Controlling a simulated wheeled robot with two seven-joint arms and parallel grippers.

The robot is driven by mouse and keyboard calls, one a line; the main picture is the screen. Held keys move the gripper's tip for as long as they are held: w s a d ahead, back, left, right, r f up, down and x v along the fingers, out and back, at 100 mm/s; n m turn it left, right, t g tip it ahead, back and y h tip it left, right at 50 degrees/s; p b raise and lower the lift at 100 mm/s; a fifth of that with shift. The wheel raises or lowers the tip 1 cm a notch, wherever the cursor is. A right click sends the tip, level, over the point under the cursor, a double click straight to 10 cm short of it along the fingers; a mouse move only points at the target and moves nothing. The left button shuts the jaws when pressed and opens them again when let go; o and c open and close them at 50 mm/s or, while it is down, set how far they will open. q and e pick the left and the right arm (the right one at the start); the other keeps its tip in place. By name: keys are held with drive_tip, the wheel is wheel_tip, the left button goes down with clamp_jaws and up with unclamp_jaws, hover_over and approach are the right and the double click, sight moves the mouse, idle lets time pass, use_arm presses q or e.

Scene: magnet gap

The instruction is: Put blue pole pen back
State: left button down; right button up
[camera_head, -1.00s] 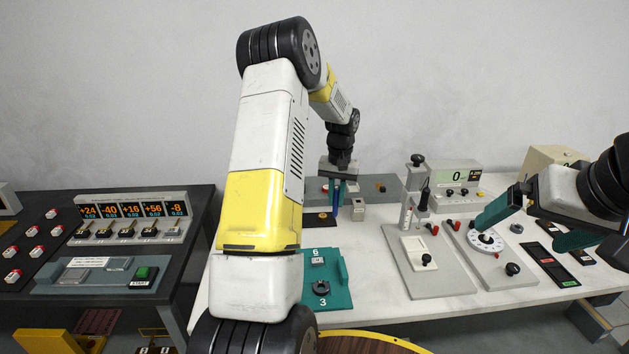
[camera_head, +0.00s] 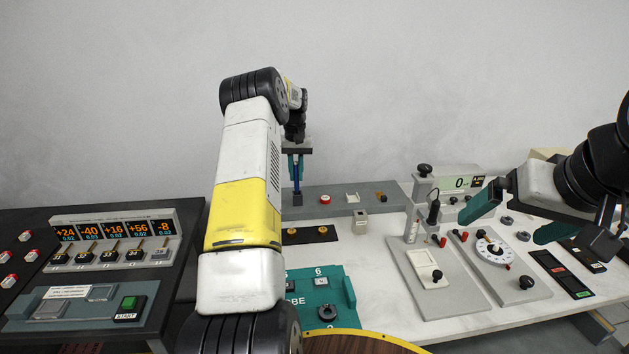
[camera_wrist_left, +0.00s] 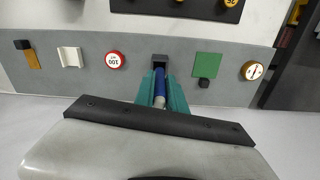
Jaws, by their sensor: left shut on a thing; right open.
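The blue pole pen (camera_head: 297,181) hangs upright in my left gripper (camera_head: 295,164), which is shut on it. In the left wrist view the pen (camera_wrist_left: 160,88) shows between the teal fingers (camera_wrist_left: 160,94). Its far end lines up with a small dark square holder (camera_wrist_left: 159,61) on the grey strip. The holder also shows right below the pen in the head view (camera_head: 297,199). I cannot tell whether the tip is inside the holder or just above it. My right gripper (camera_head: 516,220) is open and empty above the right of the bench.
A black plate with gold studs (camera_head: 310,234) lies in front. The teal probe board (camera_head: 338,285) is nearer. A meter stand (camera_head: 455,184) stands to the right.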

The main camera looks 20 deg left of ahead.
sight(297, 192)
use_arm(q)
drive_tip(key=shift+f, duration=2.2)
drive_tip(key=c, duration=1.4)
unclamp_jaws()
drive_tip(key=shift+f, duration=0.15)
